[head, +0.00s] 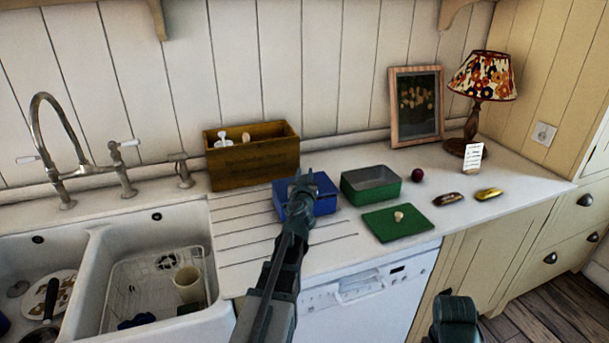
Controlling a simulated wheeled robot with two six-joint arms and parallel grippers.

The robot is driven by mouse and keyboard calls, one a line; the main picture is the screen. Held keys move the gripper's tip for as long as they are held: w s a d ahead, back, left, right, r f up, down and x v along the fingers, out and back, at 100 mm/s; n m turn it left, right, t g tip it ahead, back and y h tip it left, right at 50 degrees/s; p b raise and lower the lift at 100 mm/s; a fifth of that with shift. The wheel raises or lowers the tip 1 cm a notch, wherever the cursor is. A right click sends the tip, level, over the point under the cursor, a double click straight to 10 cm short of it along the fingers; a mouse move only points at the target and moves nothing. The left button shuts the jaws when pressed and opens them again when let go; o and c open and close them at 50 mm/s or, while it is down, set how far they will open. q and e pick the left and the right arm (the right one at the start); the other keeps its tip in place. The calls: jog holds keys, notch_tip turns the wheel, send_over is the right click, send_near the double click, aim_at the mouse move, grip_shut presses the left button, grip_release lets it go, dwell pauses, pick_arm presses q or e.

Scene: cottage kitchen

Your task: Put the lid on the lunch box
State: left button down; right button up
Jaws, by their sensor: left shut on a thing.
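A blue lunch box (326,201) with a flat blue top stands on the ribbed drainboard. My left gripper (303,182) reaches over it and is shut at the middle of the blue lid (320,184). The gripper hides the grip point, and I cannot tell whether the lid is seated or slightly above the rim. To its right, an open, empty green box (371,194) stands upright on the counter. A green lid (390,226) with a pale knob lies flat in front of it, knob up.
A wooden crate (252,163) with small items stands behind the blue box. A plum-like fruit (417,175), a brown tin (448,199), a yellow tin (488,194), a card (473,157), a picture frame (416,106) and a lamp (482,80) are at right. The sink (151,216) is left.

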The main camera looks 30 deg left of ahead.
pick_arm(q)
jog(key=shift+f+b, duration=0.45)
dwell(0.5)
jog(key=c, duration=0.9)
grip_release()
jog(key=v, duration=1.1)
jog(key=shift+r+p, duration=0.1)
jog(key=shift+p, duration=0.25)
